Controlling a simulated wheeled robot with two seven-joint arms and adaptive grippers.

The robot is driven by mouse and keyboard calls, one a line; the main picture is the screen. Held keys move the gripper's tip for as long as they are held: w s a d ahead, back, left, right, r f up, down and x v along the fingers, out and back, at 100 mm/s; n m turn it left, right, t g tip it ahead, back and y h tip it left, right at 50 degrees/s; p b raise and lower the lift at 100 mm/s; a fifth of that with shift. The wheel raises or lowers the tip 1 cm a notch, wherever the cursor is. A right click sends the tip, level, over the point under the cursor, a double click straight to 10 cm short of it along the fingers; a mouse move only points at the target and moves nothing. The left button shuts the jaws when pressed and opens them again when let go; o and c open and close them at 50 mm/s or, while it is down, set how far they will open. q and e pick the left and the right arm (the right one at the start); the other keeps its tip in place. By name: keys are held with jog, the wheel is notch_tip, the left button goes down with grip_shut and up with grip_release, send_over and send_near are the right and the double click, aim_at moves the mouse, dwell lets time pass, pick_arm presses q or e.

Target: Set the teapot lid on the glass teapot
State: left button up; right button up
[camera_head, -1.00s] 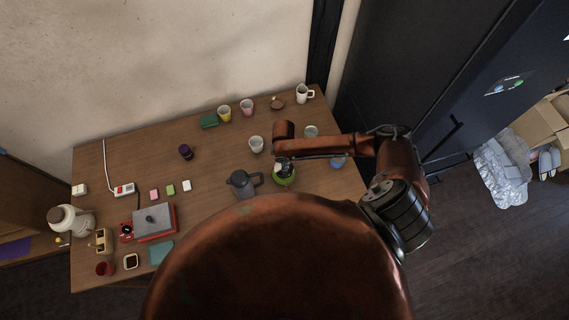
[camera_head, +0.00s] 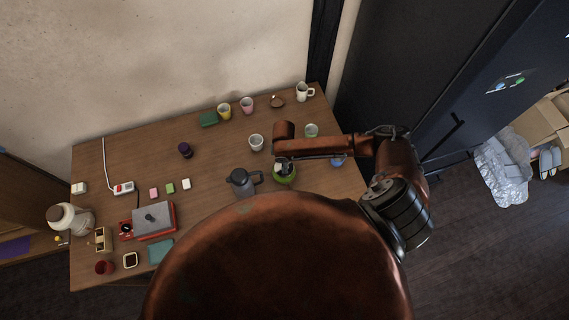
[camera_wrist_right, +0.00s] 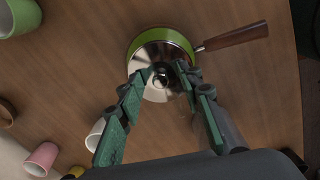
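A round, shiny metal lid-like top with a small dark knob (camera_wrist_right: 160,80) shows inside the green rim of a pot (camera_wrist_right: 146,39) in the right wrist view. The pot has a wooden handle (camera_wrist_right: 235,37) pointing right. I cannot tell whether this is the glass teapot, or whether the top rests on the rim. In the head view the green pot (camera_head: 285,177) stands at the table's right part. My right gripper (camera_wrist_right: 163,72) is over it, its fingers apart on either side of the knob. The right gripper (camera_head: 281,162) is small in the head view.
A dark grey pitcher (camera_head: 243,184) stands left of the green pot. A white cup (camera_head: 256,143), a pale cup (camera_head: 311,131) and a blue cup (camera_head: 338,162) are nearby. A brown item (camera_head: 277,101) lies at the back. The table (camera_head: 215,155) is clear around its middle.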

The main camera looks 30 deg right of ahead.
jog(key=shift+r, duration=0.1)
notch_tip(320, 180, up, 12)
dwell(0.6)
jog(key=shift+s, duration=0.1)
dwell(0.4)
